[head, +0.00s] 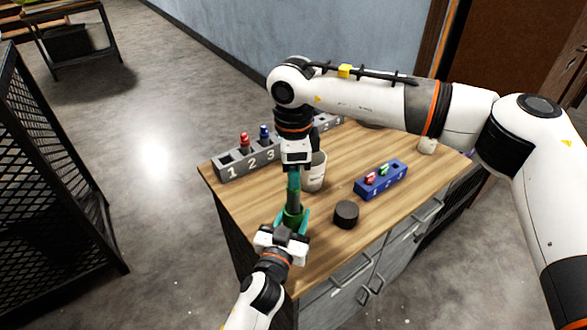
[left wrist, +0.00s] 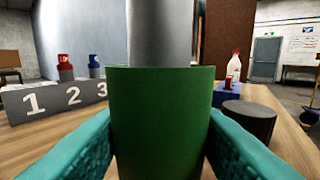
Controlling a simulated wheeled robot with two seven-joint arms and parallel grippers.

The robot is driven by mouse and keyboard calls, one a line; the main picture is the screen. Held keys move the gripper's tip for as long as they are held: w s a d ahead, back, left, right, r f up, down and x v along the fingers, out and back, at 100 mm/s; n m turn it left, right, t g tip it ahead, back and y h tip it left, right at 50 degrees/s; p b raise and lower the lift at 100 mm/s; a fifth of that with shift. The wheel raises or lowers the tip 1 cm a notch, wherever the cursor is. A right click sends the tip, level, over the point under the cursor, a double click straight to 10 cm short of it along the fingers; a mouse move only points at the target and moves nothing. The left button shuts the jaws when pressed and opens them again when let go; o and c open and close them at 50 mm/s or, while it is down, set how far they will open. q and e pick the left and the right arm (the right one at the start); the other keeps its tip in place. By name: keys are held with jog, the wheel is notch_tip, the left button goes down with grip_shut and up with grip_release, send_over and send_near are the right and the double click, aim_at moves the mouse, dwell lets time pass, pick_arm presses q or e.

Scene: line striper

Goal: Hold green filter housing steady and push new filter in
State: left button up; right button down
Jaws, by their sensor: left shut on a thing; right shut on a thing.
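The green filter housing (head: 293,217) stands upright near the left part of the wooden table; it fills the middle of the left wrist view (left wrist: 162,125). My left gripper (head: 291,222) is shut on it, with one teal finger on each side. The grey cylindrical filter (left wrist: 160,35) stands upright at the housing's open top, and its lower end is hidden behind the green rim. My right gripper (head: 294,178) comes from above and is shut on the filter's upper part. How deep the filter sits cannot be seen.
A grey numbered rack (head: 250,160) with red and blue pieces stands behind. A white cup (head: 316,172) is close right of my right gripper. A black round cap (head: 346,214) and a blue numbered tray (head: 381,181) lie to the right. The table's front edge is near.

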aim_at(294, 197)
jog(key=shift+f, duration=3.65)
dwell(0.4)
jog(key=c, duration=0.9)
grip_release()
jog(key=shift+c, duration=0.2)
jog(key=shift+r, duration=3.45)
pick_arm(q)
jog(key=o, duration=1.3)
